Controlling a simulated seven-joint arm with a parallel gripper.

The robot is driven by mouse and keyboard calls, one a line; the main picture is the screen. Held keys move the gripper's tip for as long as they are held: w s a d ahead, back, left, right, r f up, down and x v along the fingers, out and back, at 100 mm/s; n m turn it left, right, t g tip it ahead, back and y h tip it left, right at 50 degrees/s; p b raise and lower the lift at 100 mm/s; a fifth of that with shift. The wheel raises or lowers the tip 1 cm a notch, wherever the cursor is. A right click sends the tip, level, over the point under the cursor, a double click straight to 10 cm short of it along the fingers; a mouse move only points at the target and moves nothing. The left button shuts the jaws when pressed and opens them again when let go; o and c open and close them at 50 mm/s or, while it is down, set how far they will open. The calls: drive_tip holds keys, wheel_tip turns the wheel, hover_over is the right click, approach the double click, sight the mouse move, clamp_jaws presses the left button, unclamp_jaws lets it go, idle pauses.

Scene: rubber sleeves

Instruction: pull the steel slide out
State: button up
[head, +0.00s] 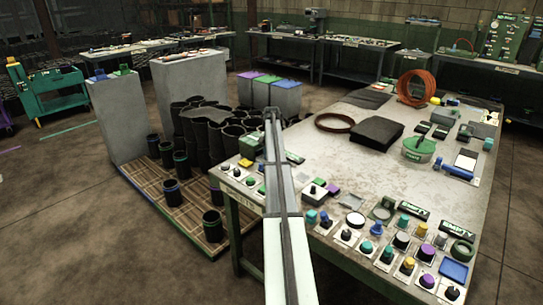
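A long, narrow grey bar (279,175) with a pale lower section (288,262) runs from the bottom edge up the middle of the head view. It has a dark lengthwise line and ends in a small dark forked tip (271,116). I cannot tell whether this bar is my arm or the steel slide. If it is my arm, my gripper is at that tip, too small to show whether it is open or holds anything. No other thing in view is clearly a steel slide.
A worktable (345,165) on the right carries several knobs, buttons and labels, a black folded sheet (377,133), an orange coil (415,88) and a green round tin (419,149). Black rubber sleeves (205,130) crowd a wooden pallet (160,198) on the left. Bare floor (60,220) lies further left.

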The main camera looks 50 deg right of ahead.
clamp_jaws()
idle(0.4)
